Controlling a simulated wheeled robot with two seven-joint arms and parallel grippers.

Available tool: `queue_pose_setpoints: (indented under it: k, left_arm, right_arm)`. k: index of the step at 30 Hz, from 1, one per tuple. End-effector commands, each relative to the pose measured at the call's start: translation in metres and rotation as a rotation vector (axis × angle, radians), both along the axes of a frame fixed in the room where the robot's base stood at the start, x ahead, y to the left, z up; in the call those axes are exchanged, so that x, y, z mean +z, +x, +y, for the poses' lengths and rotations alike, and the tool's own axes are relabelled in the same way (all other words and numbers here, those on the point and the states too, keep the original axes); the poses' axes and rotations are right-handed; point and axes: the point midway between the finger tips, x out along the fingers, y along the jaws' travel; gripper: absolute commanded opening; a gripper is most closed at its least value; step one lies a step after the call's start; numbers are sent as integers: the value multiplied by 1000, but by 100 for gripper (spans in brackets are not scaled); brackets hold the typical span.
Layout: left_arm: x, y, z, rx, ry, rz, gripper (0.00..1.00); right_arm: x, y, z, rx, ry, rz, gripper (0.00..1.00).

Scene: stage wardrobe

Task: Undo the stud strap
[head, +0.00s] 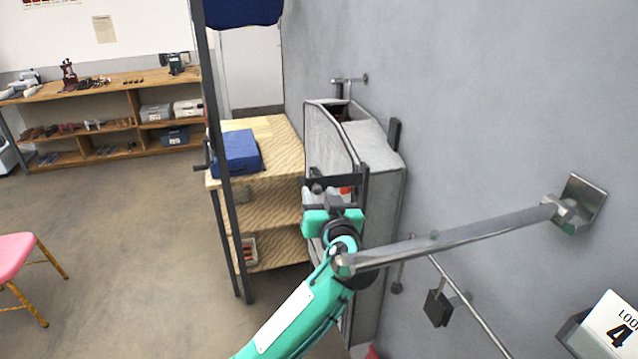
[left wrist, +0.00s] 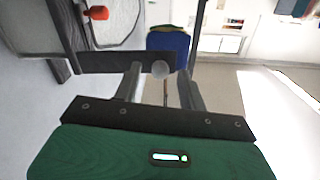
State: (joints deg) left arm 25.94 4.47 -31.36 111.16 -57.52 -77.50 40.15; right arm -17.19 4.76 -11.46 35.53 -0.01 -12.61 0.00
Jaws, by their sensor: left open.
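The dark stud strap (left wrist: 112,62) runs level across the front of a grey cabinet-like case (head: 378,150) on the wall. In the left wrist view a pale round stud (left wrist: 160,69) shows at the strap's right part. My left gripper (head: 326,193) is open in front of the case. In the left wrist view its two fingers stand to the left and right of the stud, with a gap around it; I cannot tell whether they touch the strap. In the head view the gripper partly hides the strap. My right gripper is not in view.
A metal wall bar (head: 450,237) passes close by my left wrist. A padlock (head: 438,308) hangs below it. A wooden shelf unit (head: 275,180) with a blue box (head: 236,152) stands left of the case, behind a dark post (head: 222,170).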

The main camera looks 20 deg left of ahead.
Motion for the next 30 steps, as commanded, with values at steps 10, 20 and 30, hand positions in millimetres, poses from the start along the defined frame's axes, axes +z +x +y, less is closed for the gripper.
queue_pose_setpoints:
  k: [10,20,30]
  left_arm:
    - [-1,13,8,-1,-1,0,41]
    - [-1,13,8,-1,-1,1,2]
    - [-2,17,7,12,-1,0,0]
  right_arm:
    - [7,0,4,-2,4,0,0]
    - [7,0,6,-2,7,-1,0]
    - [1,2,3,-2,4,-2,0]
